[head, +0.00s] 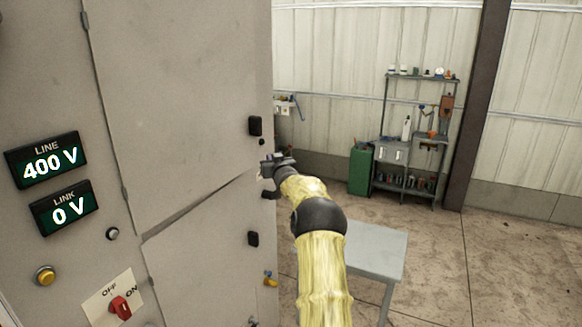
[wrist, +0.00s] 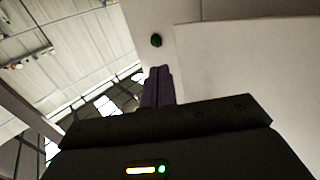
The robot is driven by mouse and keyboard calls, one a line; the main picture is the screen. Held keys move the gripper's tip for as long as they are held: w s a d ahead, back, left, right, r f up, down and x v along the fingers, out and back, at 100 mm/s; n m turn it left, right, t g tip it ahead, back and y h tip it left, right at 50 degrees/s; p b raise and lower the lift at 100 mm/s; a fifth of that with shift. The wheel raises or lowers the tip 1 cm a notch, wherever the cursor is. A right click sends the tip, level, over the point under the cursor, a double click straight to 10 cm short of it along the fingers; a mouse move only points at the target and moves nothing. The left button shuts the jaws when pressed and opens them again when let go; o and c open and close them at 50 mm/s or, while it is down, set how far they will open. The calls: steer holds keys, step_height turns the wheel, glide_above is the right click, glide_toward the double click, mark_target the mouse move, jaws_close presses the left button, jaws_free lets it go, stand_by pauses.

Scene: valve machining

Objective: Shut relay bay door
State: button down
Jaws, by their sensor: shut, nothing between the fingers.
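A grey cabinet fills the left of the head view. It has an upper door (head: 180,100) and a lower door (head: 200,255), each with a dark latch near its right edge; no label shows which is the relay bay door. Both look nearly flush with the front, but I cannot tell whether either is fully closed. My gripper (head: 266,168) is at the cabinet's right edge, level with the seam between the doors. In the wrist view the fingers (wrist: 158,84) are together and empty, beside a pale panel (wrist: 250,65). Contact with it cannot be told.
A display panel (head: 46,160), a yellow button (head: 45,276) and a red switch (head: 121,307) are on the cabinet's left. A small grey table (head: 375,250) stands right of my arm. A tool shelf (head: 405,185) and green box (head: 360,170) stand at the back wall. Floor at right is clear.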

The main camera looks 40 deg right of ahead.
steer(key=s+d+b, duration=0.3)
steer(key=s+b, duration=0.1)
steer(key=s, duration=0.5)
steer(key=s+a+f+n+g+y, duration=0.1)
steer(key=s+a+f+g, duration=0.2)
steer(key=a, duration=0.5)
steer(key=s+a+f+g+y, duration=0.15)
steer(key=a+f, duration=0.25)
steer(key=a, duration=0.5)
steer(key=s+a+f+n+g, duration=0.1)
steer(key=s+a+f+g, duration=0.2)
steer(key=a, duration=0.5)
steer(key=s+a+f+g, duration=0.2)
steer(key=s+a, duration=0.3)
steer(key=s, duration=0.4)
steer(key=s+a+f+n+g+y, duration=0.1)
steer(key=s+a+f+g, duration=0.2)
steer(key=s, duration=0.7)
steer(key=s+a+f+g+y, duration=0.1)
steer(key=s+a+f+g, duration=0.1)
steer(key=s+a+f, duration=0.3)
steer(key=s+a, duration=0.4)
steer(key=s, duration=0.1)
steer(key=shift+s+f, duration=0.2)
steer(key=shift+f, duration=0.15)
steer(key=shift+y, duration=0.25)
